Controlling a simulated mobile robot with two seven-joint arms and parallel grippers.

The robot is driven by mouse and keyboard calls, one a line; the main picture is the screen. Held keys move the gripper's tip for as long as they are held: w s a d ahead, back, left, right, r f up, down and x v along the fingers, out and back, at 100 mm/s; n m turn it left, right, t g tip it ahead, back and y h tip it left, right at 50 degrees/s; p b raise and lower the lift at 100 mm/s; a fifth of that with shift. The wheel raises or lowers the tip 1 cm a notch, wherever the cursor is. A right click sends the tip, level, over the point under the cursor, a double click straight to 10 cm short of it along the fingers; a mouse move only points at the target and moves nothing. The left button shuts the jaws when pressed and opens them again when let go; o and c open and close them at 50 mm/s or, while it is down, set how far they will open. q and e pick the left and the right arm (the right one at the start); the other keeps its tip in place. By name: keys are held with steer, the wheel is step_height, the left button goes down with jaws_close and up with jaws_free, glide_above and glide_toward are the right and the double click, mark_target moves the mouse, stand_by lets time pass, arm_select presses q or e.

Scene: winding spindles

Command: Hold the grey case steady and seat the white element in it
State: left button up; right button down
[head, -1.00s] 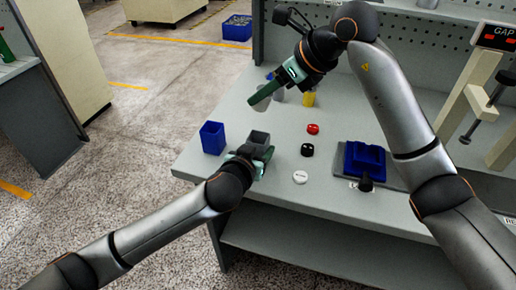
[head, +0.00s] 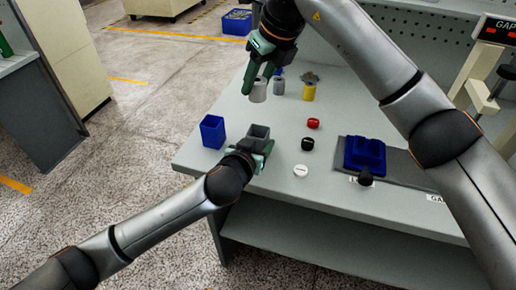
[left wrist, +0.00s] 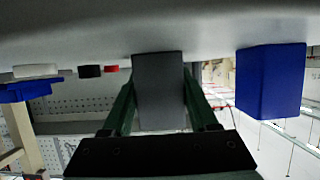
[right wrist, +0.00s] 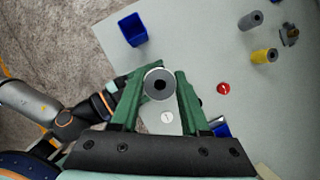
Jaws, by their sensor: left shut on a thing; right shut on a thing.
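The grey case (head: 259,132) stands at the table's left front edge, its open top up. My left gripper (head: 252,150) is shut on it; in the left wrist view the case (left wrist: 158,90) sits between the green fingers. The white element (head: 258,92), a pale cylinder, hangs upright from my right gripper (head: 259,78), above and beyond the case, apart from it. In the right wrist view the element (right wrist: 160,85) shows end-on with a dark centre hole, between the two fingers. The case is not clearly visible in that view.
A blue bin (head: 212,132) stands left of the case. White (head: 300,170), black (head: 307,143) and red (head: 313,123) caps lie to its right. A blue fixture (head: 362,150) is farther right. Grey (head: 279,86) and yellow (head: 309,91) cylinders stand behind.

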step_height(320, 180, down, 10)
stand_by(0.5)
steer(key=shift+d+f, duration=0.1)
steer(key=shift+f, duration=0.5)
steer(key=shift+c, duration=2.2)
jaws_free()
steer(key=shift+o, duration=0.2)
steer(key=shift+r, duration=0.2)
steer(key=v, duration=1.2)
steer(key=shift+r, duration=0.5)
arm_select(q)
steer(key=o, duration=1.4)
